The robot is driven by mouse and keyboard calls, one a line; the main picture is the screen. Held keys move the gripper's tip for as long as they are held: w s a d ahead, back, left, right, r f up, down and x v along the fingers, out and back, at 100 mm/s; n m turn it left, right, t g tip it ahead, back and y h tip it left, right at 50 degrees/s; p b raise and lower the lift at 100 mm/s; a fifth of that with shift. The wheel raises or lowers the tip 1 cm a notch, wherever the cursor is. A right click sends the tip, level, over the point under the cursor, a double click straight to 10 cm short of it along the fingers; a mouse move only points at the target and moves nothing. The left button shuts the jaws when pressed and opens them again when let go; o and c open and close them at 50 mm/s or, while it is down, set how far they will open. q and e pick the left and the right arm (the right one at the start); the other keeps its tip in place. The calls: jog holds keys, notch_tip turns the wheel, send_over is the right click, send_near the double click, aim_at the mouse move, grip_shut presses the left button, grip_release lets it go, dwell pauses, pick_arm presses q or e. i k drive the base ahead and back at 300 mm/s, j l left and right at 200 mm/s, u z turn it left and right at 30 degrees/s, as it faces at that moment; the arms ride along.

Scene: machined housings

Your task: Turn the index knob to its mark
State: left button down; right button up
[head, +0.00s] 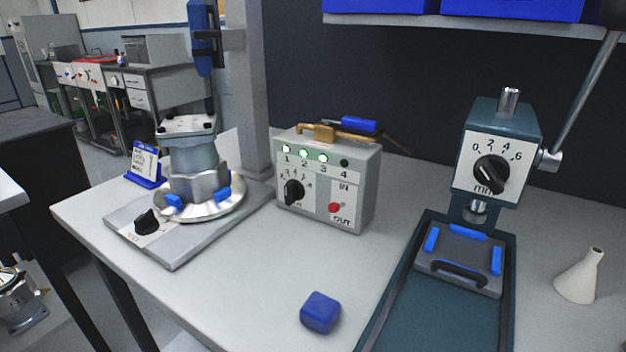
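Three black knobs show in the head view. One knob (147,222) sits on a white label plate at the front of the grey base of the round fixture, at left; its markings are too small to read. A second knob (293,192) is on the grey control box (357,190), with a numbered dial around it. A third knob (491,174) is on the press head (510,125), on a dial marked 0 to 6 and "mm". I cannot tell for certain which is the index knob. Neither gripper is in view.
A machined housing (195,155) stands on the round fixture (232,204). On the box, lamps 1 to 3 glow green; lamp 4 is dark. A blue block (320,313) lies front centre, a pale cone (579,276) at right.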

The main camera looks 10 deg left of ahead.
aim_at(146, 224)
jog(key=u, duration=1.3)
